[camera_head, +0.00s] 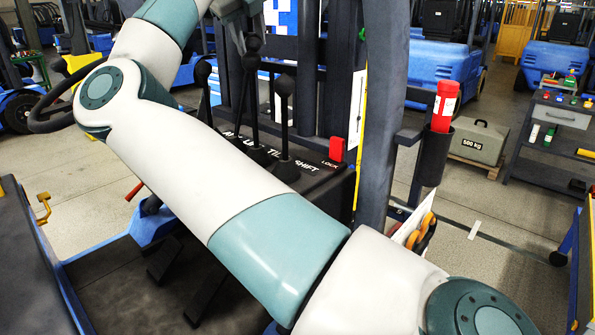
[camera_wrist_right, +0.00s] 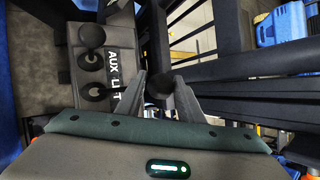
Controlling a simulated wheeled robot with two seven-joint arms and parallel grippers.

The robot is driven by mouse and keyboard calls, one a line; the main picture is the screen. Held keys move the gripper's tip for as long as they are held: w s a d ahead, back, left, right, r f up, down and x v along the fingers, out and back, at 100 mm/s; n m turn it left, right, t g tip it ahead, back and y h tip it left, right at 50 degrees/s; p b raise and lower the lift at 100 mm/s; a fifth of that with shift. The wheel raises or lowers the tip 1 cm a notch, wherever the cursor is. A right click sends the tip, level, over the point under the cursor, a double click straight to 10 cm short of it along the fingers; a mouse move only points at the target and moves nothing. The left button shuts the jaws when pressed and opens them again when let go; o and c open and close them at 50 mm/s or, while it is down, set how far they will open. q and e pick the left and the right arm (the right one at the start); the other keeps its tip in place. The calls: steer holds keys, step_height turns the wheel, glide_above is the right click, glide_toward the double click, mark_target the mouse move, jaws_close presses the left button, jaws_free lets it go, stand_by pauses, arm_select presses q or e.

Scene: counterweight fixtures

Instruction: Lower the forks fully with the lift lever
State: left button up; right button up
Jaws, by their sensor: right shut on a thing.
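The lift lever (camera_head: 253,43) is a dark rod with a ball knob on the black control panel. Its knob (camera_wrist_right: 160,85) sits between the fingers of my right gripper (camera_wrist_right: 160,92) in the right wrist view. My right gripper (camera_head: 238,8) is cut by the top edge of the head view. Other black levers stand beside it, one to the left (camera_head: 203,70) and one to the right (camera_head: 284,85). The panel label (camera_wrist_right: 113,70) reads AUX and part of LIFT. I cannot make out the forks beyond the dark mast. My left gripper is not in view.
A red LOCK switch (camera_head: 336,149) is on the panel's right end. A dark pillar and a red cylinder in a holder (camera_head: 445,106) stand to the right. A steering wheel (camera_head: 60,100) is at the left. My right arm covers much of the panel.

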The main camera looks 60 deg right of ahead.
steer(key=shift+s+d, duration=0.1)
steer(key=shift+s, duration=0.1)
steer(key=shift+w+a, duration=0.1)
steer(key=shift+a, duration=0.4)
steer(key=a, duration=0.2)
steer(key=a+r+b, duration=0.1)
steer(key=a, duration=0.4)
steer(key=shift+w+a+r, duration=0.1)
steer(key=shift+w+r, duration=0.05)
steer(key=shift+w, duration=0.15)
steer(key=shift+c, duration=0.2)
steer(key=shift+r, duration=0.15)
steer(key=o, duration=0.8)
steer(key=shift+a, duration=0.1)
steer(key=shift+o, duration=0.2)
